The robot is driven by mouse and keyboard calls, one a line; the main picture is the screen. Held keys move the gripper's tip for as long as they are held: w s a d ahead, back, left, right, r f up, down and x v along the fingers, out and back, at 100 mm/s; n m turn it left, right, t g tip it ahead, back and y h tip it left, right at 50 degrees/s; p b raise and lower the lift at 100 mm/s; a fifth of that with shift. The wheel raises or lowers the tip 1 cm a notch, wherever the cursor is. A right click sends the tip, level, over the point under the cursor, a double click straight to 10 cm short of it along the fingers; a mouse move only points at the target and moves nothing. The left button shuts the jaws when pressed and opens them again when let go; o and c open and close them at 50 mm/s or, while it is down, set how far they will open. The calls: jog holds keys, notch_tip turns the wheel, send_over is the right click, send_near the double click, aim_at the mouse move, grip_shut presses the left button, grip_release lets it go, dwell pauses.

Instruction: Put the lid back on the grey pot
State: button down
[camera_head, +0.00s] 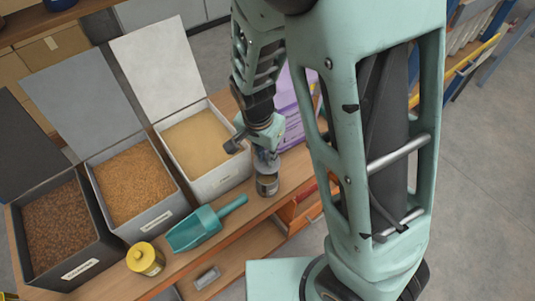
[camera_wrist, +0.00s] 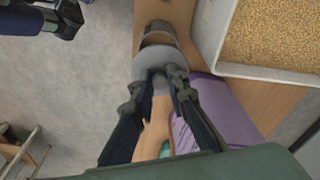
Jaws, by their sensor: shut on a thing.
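The grey pot (camera_head: 267,187) stands upright near the edge of the wooden bench, below my gripper (camera_head: 265,153) in the head view. In the wrist view the pot (camera_wrist: 157,27) is at the top centre, and part of its brownish opening shows. My gripper (camera_wrist: 160,82) is shut on the grey round lid (camera_wrist: 155,60). The lid overlaps the near part of the pot's opening in the wrist view. In the head view the lid (camera_head: 266,163) appears just above the pot's rim. I cannot tell whether they touch.
Three open bins of grain stand on the bench: dark (camera_head: 105,246), grey (camera_head: 163,216) and white (camera_head: 222,180). A teal scoop (camera_head: 195,230) and a lidded yellow pot (camera_head: 146,258) lie in front. A purple sack (camera_head: 287,103) is behind my gripper.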

aim_at(265, 164)
jog(key=shift+f+b, duration=2.4)
jog(key=shift+f, duration=0.65)
jog(key=shift+f, duration=0.15)
dwell(0.3)
jog(key=c, duration=1.8)
grip_release()
jog(key=o, duration=0.4)
jog(key=shift+o, duration=0.2)
jog(key=shift+p, duration=0.3)
